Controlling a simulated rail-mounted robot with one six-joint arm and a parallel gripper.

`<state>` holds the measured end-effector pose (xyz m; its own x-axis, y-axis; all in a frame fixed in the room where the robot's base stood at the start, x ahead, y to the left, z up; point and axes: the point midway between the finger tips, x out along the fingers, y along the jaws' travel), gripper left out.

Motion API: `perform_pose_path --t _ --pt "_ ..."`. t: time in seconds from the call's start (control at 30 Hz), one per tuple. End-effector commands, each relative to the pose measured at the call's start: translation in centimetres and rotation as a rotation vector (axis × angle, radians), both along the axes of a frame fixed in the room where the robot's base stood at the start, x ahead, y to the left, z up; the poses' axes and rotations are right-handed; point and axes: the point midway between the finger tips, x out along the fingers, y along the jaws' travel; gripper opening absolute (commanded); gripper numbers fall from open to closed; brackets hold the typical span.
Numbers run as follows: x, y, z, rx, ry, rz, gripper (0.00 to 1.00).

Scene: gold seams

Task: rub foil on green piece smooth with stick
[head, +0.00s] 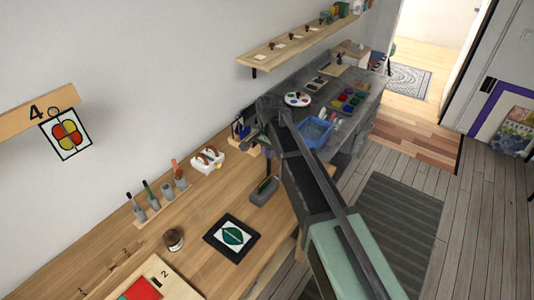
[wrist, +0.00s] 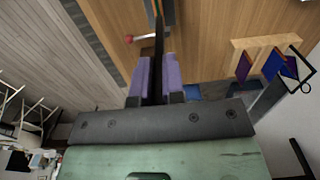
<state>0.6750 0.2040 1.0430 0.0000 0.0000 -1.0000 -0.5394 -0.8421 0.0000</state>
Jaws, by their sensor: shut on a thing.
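The green piece (head: 232,236) is a leaf shape on a white field, inside a black square board on the wooden bench in the head view. My gripper (wrist: 158,78) shows purple pads in the wrist view, shut on a dark, thin stick (wrist: 159,42). The stick extends away from the pads toward the bench. In the head view my arm covers much of the gripper, which is behind and right of the black board, apart from it. A grey block (head: 264,190) with a dark green top stands below it. The foil's state on the green piece is too small to tell.
Upright tools (head: 154,200) stand in a rack at the bench's back. A brown jar (head: 173,239) and a board with a red piece (head: 140,290) are at front left. A white holder (head: 208,160) is behind. Bare wood surrounds the black board.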

Motion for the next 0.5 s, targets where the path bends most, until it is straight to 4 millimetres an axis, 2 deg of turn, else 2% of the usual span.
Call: perform_pose_path --t 0.3,0.5 --pt "0.94 -0.59 -0.18 0.000 0.000 0.001 0.00" --pt "0.58 -0.43 -0.10 0.000 0.000 0.001 0.00"
